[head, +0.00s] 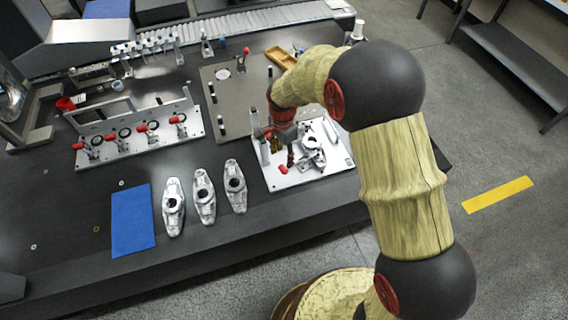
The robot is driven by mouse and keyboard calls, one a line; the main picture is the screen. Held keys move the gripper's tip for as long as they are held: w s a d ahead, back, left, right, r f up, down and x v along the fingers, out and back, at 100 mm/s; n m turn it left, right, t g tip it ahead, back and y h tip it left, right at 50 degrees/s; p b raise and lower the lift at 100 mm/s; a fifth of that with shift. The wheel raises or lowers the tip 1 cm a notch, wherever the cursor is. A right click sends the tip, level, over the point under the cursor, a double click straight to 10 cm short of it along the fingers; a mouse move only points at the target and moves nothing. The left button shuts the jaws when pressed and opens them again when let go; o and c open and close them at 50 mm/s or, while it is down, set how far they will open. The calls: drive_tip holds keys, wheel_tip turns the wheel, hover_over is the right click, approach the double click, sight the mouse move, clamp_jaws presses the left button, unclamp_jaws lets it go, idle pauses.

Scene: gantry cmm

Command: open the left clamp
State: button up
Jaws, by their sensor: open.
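A white fixture plate (330,160) lies near the table's right end with a grey metal casting (312,146) on it. My gripper (283,150) is over the left part of this plate, pointing down. Its fingers are small and dark here, and nothing shows held between them. The left clamp is mostly hidden behind my gripper and wrist. A red tip (283,170) shows just below the fingers, at the plate's left front; it looks like part of that clamp's handle. I cannot tell whether the fingers touch it, or whether the clamp is open or closed.
Several grey castings (204,197) lie along the front of the dark table, beside a blue mat (132,220). Another fixture (140,135) with several red-handled clamps stands at left. A grey plate with black posts (225,85) and a yellow tray (281,57) lie behind.

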sight(283, 167)
wheel_tip(283, 167, down, 8)
drive_tip(key=shift+r+b, duration=0.1)
drive_tip(key=shift+b, duration=0.85)
drive_tip(key=c, duration=0.3)
clamp_jaws()
